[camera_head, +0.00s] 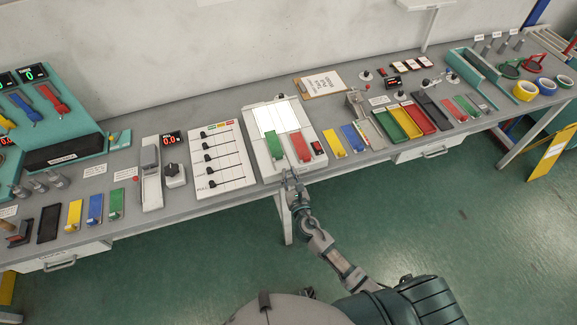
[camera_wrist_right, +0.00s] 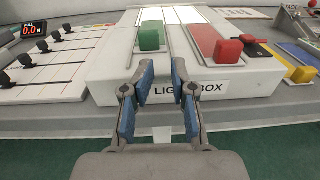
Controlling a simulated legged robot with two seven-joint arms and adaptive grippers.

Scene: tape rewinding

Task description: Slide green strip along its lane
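The green strip (camera_head: 274,146) lies in the left lane of the white light box (camera_head: 259,165), with a green block-shaped knob at its near end. In the right wrist view the green knob (camera_wrist_right: 151,36) stands just beyond my fingertips. A red strip (camera_head: 300,144) with a red knob lies in the lane to its right. My right gripper (camera_wrist_right: 160,80) is open and empty at the front edge of the light box, its blue-padded fingers apart below the green knob. It also shows in the head view (camera_head: 288,174). My left gripper is not in view.
A slider panel (camera_head: 220,157) stands left of the light box. A yellow strip (camera_head: 334,143) and a blue strip (camera_head: 353,138) lie to its right. The lit white panel (camera_head: 276,117) is at the back of the box. Open floor lies in front of the bench.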

